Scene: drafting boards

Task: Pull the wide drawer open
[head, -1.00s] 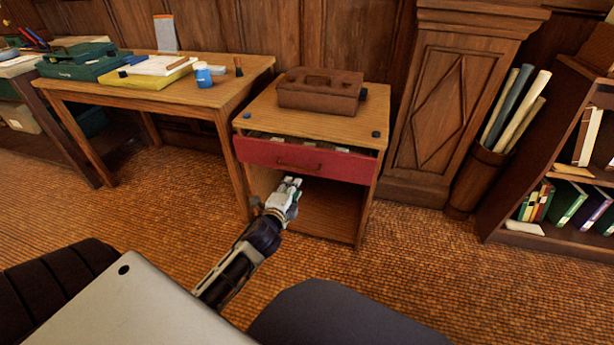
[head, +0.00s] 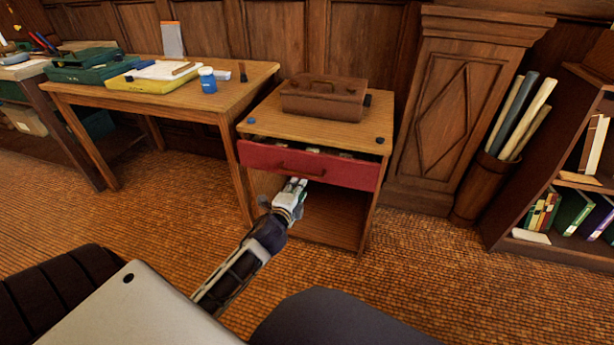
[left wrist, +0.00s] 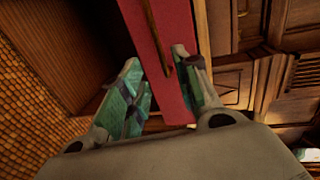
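The wide drawer has a red front (head: 340,171) with a thin bar handle (head: 301,172). It sits slightly out of the wooden cabinet (head: 310,125), and a narrow strip of its contents shows above the front. My left gripper (head: 297,184) is just below the handle, in front of the drawer. In the left wrist view, the fingers (left wrist: 160,85) stand apart, with the red front (left wrist: 175,95) and the handle's end (left wrist: 165,66) showing in the gap. Contact with the handle cannot be told. My right gripper is out of view.
A brown tool caddy (head: 323,98) stands on the cabinet, with small dark and blue pieces near it. The open space below the drawer is empty. A wooden table (head: 150,102) stands to the left. A bin of rolls (head: 482,185) and a bookshelf (head: 570,240) are to the right.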

